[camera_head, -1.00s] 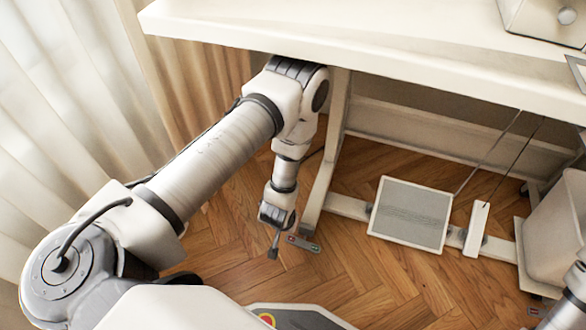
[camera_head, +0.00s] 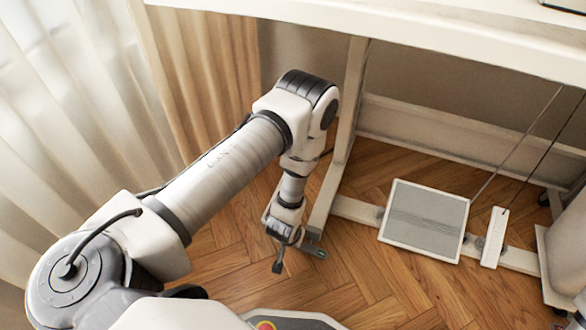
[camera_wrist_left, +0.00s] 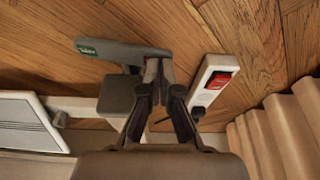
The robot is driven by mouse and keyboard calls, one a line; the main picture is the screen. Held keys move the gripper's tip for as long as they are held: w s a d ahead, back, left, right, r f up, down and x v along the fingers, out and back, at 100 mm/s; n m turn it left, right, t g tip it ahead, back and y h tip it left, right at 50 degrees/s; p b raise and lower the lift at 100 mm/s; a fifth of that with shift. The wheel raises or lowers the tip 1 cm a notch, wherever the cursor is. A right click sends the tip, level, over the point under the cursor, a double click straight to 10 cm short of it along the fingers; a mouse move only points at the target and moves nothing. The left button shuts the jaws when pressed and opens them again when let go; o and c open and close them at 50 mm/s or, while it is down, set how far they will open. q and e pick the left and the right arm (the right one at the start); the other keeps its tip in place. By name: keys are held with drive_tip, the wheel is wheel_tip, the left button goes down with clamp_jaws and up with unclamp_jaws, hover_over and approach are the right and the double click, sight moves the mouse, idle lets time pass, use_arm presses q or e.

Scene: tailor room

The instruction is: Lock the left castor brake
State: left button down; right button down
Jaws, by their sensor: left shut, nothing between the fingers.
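The left castor brake is a dark grey pedal (camera_head: 313,248) at the foot of the desk's left leg. It also shows in the left wrist view as a grey bar (camera_wrist_left: 128,52) with a green label on its left end. My left gripper (camera_head: 279,266) points down just left of the pedal in the head view. In the left wrist view my left gripper (camera_wrist_left: 157,68) is shut and empty, its fingertips at the bar's right end. They hide that end, and I cannot tell whether they touch it. The castor is not clear. My right gripper is not in view.
A white power strip with a red switch (camera_wrist_left: 216,80) lies right of the fingers in the left wrist view. A grey footrest plate (camera_head: 425,220) sits on the white crossbar. Curtains (camera_head: 200,90) hang at left. Wooden floor is clear in front.

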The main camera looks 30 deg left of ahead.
use_arm(q)
drive_tip(key=shift+f+b, duration=0.45)
drive_tip(key=shift+f, duration=0.4)
wheel_tip(320, 180, up, 7)
drive_tip(key=p, duration=0.7)
drive_tip(key=shift+r, duration=0.15)
